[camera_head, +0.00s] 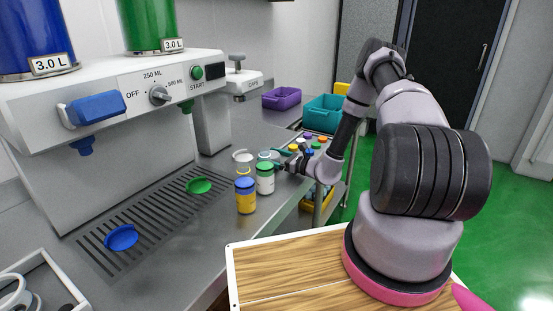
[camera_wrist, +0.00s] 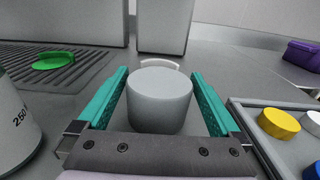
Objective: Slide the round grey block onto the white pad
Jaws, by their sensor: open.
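The round grey block (camera_wrist: 160,102) stands upright between the two teal fingers of my gripper (camera_wrist: 162,95) in the wrist view. The fingers are open, one on each side of it. I cannot tell whether they touch its sides. The white pad (camera_wrist: 162,63) shows as a pale curved strip just beyond the block, mostly hidden by it. In the head view the pad (camera_head: 242,155) lies on the steel counter, left of my gripper (camera_head: 269,156). The block is hard to make out there, partly hidden by the fingers and a jar.
A green-lidded jar (camera_head: 265,179) and a blue-and-yellow jar (camera_head: 245,196) stand close in front of my gripper. A tray (camera_wrist: 262,145) with coloured caps is at the right. A green disc (camera_head: 199,186) and blue disc (camera_head: 121,237) lie on the drip grate. The dispenser rises behind.

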